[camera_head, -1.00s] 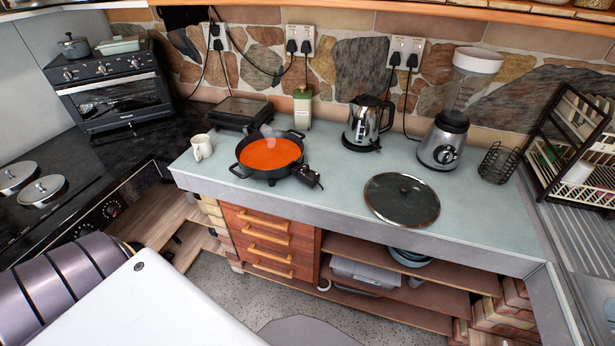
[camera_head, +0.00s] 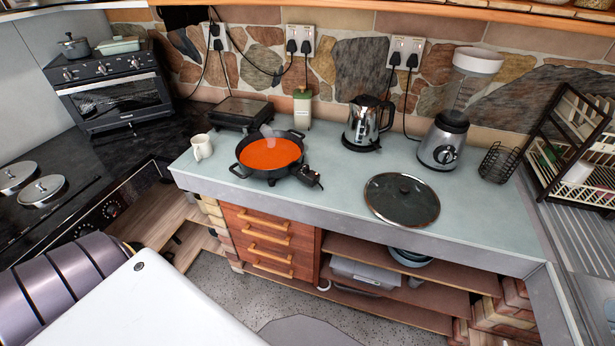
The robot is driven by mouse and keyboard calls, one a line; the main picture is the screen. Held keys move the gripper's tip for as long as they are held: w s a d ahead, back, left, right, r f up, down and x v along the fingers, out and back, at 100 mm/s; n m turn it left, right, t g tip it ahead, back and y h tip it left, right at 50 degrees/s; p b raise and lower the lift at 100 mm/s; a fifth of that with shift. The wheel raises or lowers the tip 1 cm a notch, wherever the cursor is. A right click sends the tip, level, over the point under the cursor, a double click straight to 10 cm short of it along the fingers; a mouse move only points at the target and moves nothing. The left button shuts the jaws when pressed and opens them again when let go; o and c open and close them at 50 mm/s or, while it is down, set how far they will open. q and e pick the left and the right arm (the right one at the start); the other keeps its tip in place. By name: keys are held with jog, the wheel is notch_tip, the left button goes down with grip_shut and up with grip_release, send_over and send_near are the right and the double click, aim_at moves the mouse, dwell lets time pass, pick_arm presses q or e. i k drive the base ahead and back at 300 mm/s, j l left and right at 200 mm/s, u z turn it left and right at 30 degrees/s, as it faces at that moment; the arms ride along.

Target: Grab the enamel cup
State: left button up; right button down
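A small white cup (camera_head: 202,147) with a handle stands upright on the pale green counter, at its left end. It looks like the enamel cup, though its material cannot be told. It stands a little left of a black pan (camera_head: 268,156) holding orange-red liquid and touches nothing else that I can see. Neither of my grippers is in view. Part of my own body fills the lower left of the picture, well below the cup.
A glass lid (camera_head: 401,200) lies on the counter's right half. A kettle (camera_head: 367,123), a blender (camera_head: 447,135) and a wire basket (camera_head: 499,162) stand behind it. A dark grill (camera_head: 241,114) is behind the cup.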

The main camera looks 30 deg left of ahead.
aim_at(201, 149)
jog(key=u, duration=1.9)
